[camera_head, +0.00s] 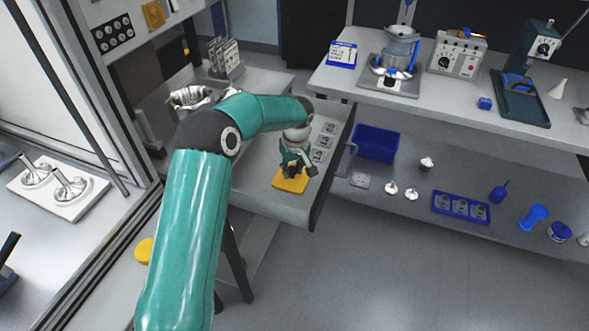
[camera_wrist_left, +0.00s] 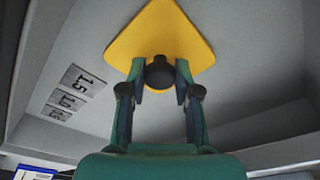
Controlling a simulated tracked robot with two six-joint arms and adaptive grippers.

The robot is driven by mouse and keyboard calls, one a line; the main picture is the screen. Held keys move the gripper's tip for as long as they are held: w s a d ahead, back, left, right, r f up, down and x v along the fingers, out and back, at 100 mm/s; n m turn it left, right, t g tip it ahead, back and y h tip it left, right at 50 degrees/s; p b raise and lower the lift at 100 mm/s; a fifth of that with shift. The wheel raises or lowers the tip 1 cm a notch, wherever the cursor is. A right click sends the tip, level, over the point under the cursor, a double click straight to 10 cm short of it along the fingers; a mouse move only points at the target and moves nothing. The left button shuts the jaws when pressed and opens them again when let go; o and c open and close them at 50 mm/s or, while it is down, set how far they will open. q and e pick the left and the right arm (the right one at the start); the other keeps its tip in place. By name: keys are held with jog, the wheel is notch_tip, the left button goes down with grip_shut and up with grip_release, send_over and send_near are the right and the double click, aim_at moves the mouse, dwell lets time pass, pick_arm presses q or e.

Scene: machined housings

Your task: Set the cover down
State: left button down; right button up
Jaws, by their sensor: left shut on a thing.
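The cover is a yellow, rounded square plate (camera_head: 290,184) with a black knob (camera_wrist_left: 160,72) at its middle. My left gripper (camera_head: 294,168) points down into an open grey drawer (camera_head: 262,198), its two fingers shut on the knob from both sides. In the left wrist view the plate (camera_wrist_left: 160,32) lies flat beyond the fingertips, over the drawer's floor. I cannot tell whether it touches the floor. Part of the plate is hidden by the gripper. My right gripper is not in view.
Numbered plates (camera_head: 322,142) lie in the drawer beside the cover. A blue bin (camera_head: 376,143) and small parts stand on the lower shelf to the right. The bench above it holds a metal housing (camera_head: 401,45) and a grey control box (camera_head: 457,54). A yellow round piece (camera_head: 144,250) lies left of my arm.

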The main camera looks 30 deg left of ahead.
aim_at(295, 182)
pick_arm(q)
jog(key=shift+f, duration=0.15)
jog(key=c, duration=0.8)
grip_release()
jog(key=shift+r, duration=0.2)
jog(key=r, duration=0.4)
jog(key=d+r, duration=0.1)
jog(key=r, duration=0.3)
jog(key=s+r, duration=0.1)
jog(key=r, duration=0.3)
jog(key=shift+d+b, duration=0.3)
jog(key=shift+f, duration=0.1)
